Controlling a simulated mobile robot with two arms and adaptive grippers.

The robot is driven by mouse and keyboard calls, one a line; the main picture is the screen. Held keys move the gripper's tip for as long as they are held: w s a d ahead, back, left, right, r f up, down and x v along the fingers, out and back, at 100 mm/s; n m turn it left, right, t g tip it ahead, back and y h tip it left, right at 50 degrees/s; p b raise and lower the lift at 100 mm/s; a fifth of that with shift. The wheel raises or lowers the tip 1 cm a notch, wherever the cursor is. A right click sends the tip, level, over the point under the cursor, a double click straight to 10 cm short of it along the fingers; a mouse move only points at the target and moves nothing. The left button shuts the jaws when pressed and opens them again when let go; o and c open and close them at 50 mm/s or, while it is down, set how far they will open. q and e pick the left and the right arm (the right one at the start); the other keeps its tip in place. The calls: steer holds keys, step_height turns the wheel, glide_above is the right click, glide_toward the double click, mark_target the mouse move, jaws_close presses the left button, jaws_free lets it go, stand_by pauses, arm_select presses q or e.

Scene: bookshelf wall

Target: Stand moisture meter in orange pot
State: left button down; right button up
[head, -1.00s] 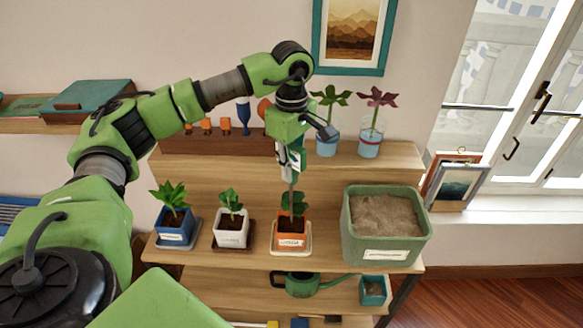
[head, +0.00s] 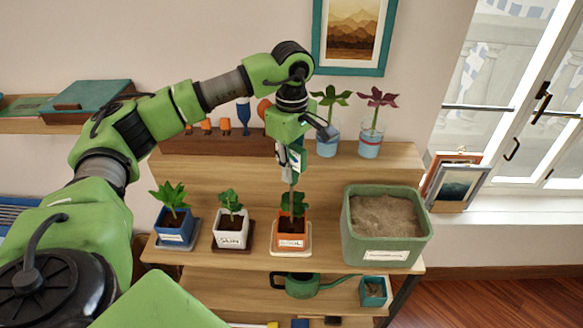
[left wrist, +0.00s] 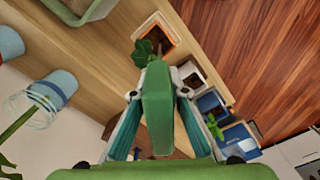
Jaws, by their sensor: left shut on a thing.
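The moisture meter (head: 297,163) has a green head and a thin grey probe pointing down. My left gripper (head: 291,155) is shut on its head and holds it upright above the orange pot (head: 291,241). The probe runs down to the leaves of the green plant in that pot. The leaves hide its tip, so I cannot tell whether it touches the soil. In the left wrist view, the meter's green head (left wrist: 157,108) sits between the two fingers, and the orange pot (left wrist: 156,32) shows beyond it. My right gripper is not in view.
A white pot (head: 231,237) and a blue pot (head: 174,231) stand left of the orange pot. A large green planter (head: 387,245) of soil is on its right. Glass vases (head: 370,142) stand behind on the upper shelf. A green watering can (head: 302,285) is below.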

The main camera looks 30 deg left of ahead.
mark_target(291, 185)
arm_select(q)
steer(key=shift+f, duration=0.2)
steer(key=shift+f+b, duration=1.05)
steer(key=shift+f, duration=0.2)
steer(key=shift+f+b, duration=1.05)
steer(key=shift+f, duration=0.3)
step_height(291, 185, down, 4)
steer(key=b, duration=0.2)
steer(key=shift+r+b, duration=0.2)
steer(key=shift+b, duration=0.15)
steer(key=c, duration=1.5)
jaws_free()
